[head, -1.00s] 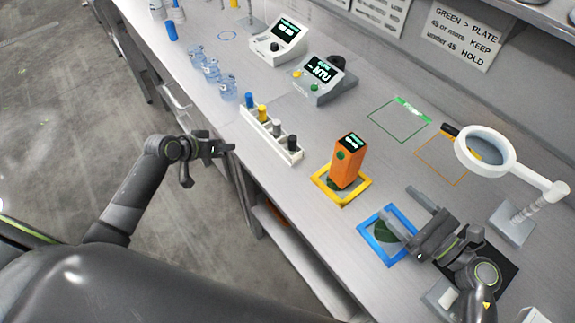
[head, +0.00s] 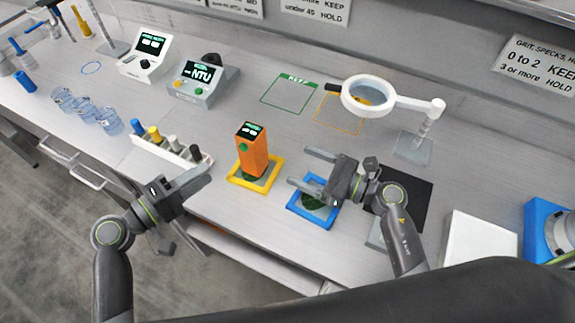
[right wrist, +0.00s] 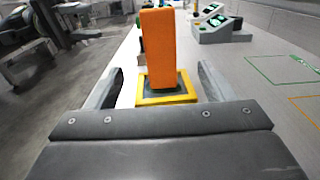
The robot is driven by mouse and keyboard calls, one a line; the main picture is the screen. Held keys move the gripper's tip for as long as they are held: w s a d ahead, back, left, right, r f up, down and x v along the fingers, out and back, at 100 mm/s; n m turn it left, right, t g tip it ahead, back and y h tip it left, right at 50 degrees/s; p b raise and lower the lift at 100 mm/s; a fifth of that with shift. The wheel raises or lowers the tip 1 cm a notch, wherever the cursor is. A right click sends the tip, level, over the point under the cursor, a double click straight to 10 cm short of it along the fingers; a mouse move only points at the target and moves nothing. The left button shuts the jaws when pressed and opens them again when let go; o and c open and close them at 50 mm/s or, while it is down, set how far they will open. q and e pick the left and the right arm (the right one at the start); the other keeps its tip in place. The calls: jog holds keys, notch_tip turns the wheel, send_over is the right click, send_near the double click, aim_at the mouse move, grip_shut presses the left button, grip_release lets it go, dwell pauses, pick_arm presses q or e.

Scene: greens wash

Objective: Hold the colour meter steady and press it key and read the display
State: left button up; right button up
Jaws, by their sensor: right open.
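The colour meter (head: 252,158) is an orange upright block with a dark display on its slanted top and a green key on its front. It stands in the yellow frame (head: 235,182); the display's text is too small to read. The right wrist view shows its plain orange side (right wrist: 160,50) ahead, between the fingers and beyond them. My right gripper (head: 302,168) is open and empty, to the right of the meter, pointing at it and apart from it. My left gripper (head: 207,174) looks shut and empty, to the left of the meter at the bench's front edge, not touching it.
A blue frame (head: 323,222) with a green leaf lies under my right gripper. A rack of coloured-cap vials (head: 165,155) stands left of the meter. The NTU meter (head: 197,83), glass jars (head: 88,108) and a magnifier lamp (head: 372,97) stand further off.

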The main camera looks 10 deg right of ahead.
aim_at(262, 150)
jog(key=x, duration=1.4)
jog(key=shift+w+a, duration=0.15)
jog(key=shift+a, duration=0.15)
jog(key=c, duration=1.1)
pick_arm(q)
grip_shut()
dwell(0.3)
